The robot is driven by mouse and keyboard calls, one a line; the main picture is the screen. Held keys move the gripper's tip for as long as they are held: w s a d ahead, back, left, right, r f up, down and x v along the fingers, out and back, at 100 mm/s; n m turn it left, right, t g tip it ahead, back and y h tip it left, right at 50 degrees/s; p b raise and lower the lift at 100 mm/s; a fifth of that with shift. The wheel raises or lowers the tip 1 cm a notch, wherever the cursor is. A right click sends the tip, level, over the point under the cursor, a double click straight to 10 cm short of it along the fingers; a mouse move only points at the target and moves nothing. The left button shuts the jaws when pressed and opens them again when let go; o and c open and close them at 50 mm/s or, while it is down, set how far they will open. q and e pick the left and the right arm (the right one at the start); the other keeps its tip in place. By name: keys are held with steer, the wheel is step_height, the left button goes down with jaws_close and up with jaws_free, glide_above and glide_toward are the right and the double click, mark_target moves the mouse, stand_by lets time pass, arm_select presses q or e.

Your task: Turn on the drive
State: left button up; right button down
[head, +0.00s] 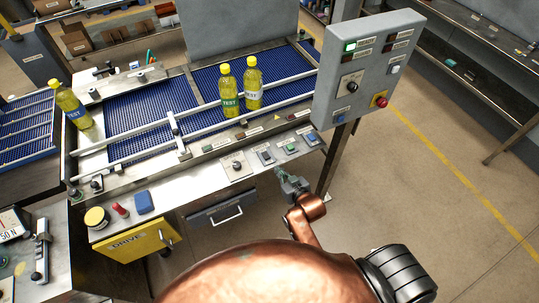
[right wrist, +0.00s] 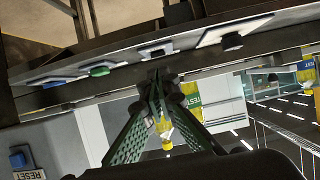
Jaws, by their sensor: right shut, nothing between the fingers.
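My right gripper (head: 283,175) is shut and empty just in front of the conveyor's front rail, below a green button (head: 290,148). In the right wrist view the fingers (right wrist: 157,82) point towards the rail, where the green button (right wrist: 100,70) and a blue one (right wrist: 50,82) show. A black knob (head: 237,163) and a dark button (head: 265,155) sit left of the green one, a blue button (head: 309,140) to its right. I cannot tell whether the fingertips touch anything. A yellow box (head: 135,245) reads DRIVE. My left gripper is not in view.
A grey control box (head: 368,68) with lamps, a black knob and a red knob on a yellow base stands at the right. Bottles (head: 230,92) stand on the blue conveyor (head: 150,110). A drawer handle (head: 227,214) juts out below the rail. The floor at the right is clear.

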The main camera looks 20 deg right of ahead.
steer(key=shift+t, duration=0.3)
step_height(320, 180, up, 5)
steer(key=shift+w+d+r, duration=0.1)
steer(key=shift+w, duration=0.1)
steer(key=p, duration=0.1)
glide_above(270, 163)
steer(key=f, duration=0.1)
steer(key=w+f, duration=0.1)
steer(key=f, duration=0.1)
steer(key=shift+f, duration=0.3)
steer(key=f, duration=0.2)
steer(key=shift+s+f, duration=0.2)
steer(key=shift+f, duration=0.15)
steer(key=shift+s+f, duration=0.1)
steer(key=shift+f, duration=0.65)
steer(key=shift+s+f, duration=0.15)
steer(key=shift+f, duration=0.2)
steer(key=shift+p, duration=0.3)
